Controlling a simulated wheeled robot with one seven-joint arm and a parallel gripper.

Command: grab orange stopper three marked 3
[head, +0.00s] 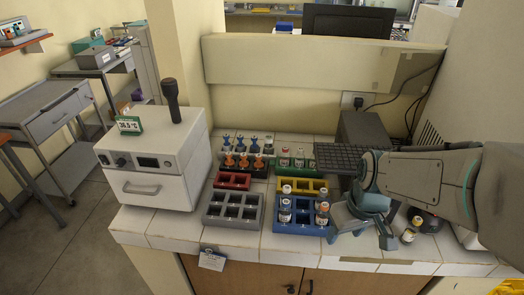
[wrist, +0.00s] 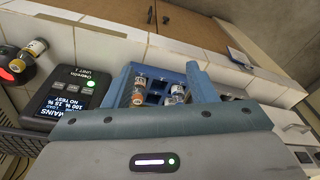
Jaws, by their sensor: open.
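Three orange stoppers (head: 243,160) stand in a row in the front of a dark rack (head: 224,168) in the head view. Their number marks are too small to read, so I cannot tell which is stopper three. My gripper (head: 362,236) is open and empty, low over the right front of the counter, well to the right of the stoppers. In the wrist view my open gripper (wrist: 162,68) has a blue rack with vials in sight beyond its fingers. No orange stopper can be made out there.
Blue stoppers (head: 240,142) stand just behind the orange ones. Red (head: 232,181), grey (head: 208,217), yellow (head: 316,184) and blue (head: 312,230) racks sit in front. A white incubator (head: 150,193) stands left.

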